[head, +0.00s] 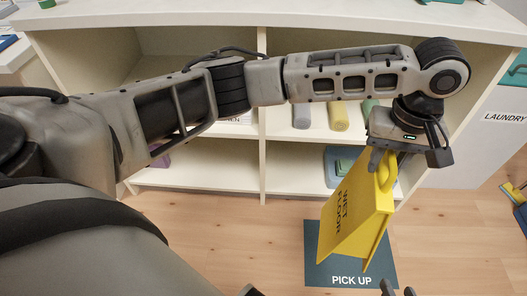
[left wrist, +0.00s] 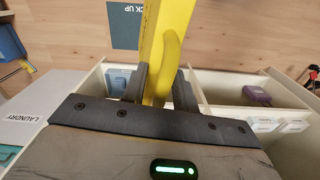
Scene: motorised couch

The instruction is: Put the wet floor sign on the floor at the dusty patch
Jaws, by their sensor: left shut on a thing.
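The yellow wet floor sign (head: 352,212) hangs tilted below my left gripper (head: 385,155), over the dark "PICK UP" mat (head: 316,270). My left gripper is shut on its top by the handle; in the left wrist view the sign (left wrist: 165,45) sits between the two fingers (left wrist: 158,85). I cannot tell whether its lower edge touches the mat. Only dark tips of what looks like my right gripper (head: 397,290) show at the bottom edge of the head view; its opening is unclear. No dusty patch can be made out.
A cream shelf unit (head: 264,165) with rolled and folded items stands close behind the sign. A panel marked "LAUNDRY" (head: 503,117) is at right, with a blue and yellow object (head: 514,198) near the right edge. Wooden floor (head: 450,235) is clear right of the mat.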

